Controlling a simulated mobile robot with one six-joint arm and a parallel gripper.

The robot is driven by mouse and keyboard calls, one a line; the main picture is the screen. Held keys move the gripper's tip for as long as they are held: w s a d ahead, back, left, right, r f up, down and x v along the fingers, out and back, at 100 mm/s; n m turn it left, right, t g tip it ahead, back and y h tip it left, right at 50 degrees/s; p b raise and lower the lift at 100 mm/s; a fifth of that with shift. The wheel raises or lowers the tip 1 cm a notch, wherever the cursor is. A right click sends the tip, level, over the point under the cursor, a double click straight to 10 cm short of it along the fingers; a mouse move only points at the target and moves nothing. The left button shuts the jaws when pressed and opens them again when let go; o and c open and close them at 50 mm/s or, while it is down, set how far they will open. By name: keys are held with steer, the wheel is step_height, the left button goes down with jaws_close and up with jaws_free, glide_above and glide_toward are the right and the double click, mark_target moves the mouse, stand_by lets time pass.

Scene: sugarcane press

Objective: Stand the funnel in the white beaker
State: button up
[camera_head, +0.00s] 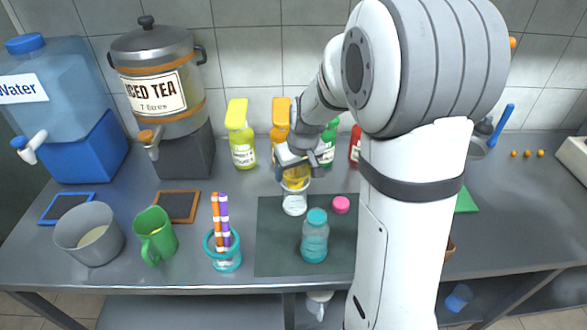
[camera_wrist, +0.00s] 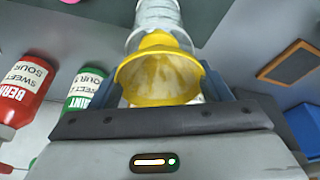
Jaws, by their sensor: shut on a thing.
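The yellow funnel (camera_wrist: 158,78) is between the two fingers of my gripper (camera_wrist: 161,86), wide mouth towards the wrist camera. In the head view the funnel (camera_head: 294,178) shows below my gripper (camera_head: 292,165), partly covered by it. The white, see-through beaker (camera_head: 294,205) stands on the dark mat directly below the funnel. In the wrist view the beaker (camera_wrist: 158,14) lies beyond the funnel, and the narrow end of the funnel overlaps its mouth. The narrow end looks to be at or inside the mouth; I cannot tell whether the funnel rests on the rim.
A teal-lidded jar (camera_head: 315,238) and a pink lid (camera_head: 341,204) are near the beaker on the dark mat (camera_head: 272,255). Syrup bottles, including a yellow-green one (camera_head: 242,140), stand behind. A cup of straws (camera_head: 224,253) and a green mug (camera_head: 154,236) are to the left.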

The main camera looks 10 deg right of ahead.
steer(key=shift+s+f, duration=0.1)
stand_by(0.3)
steer(key=o, duration=1)
steer(key=shift+o, duration=0.6)
step_height(320, 180, up, 7)
steer(key=p, duration=0.4)
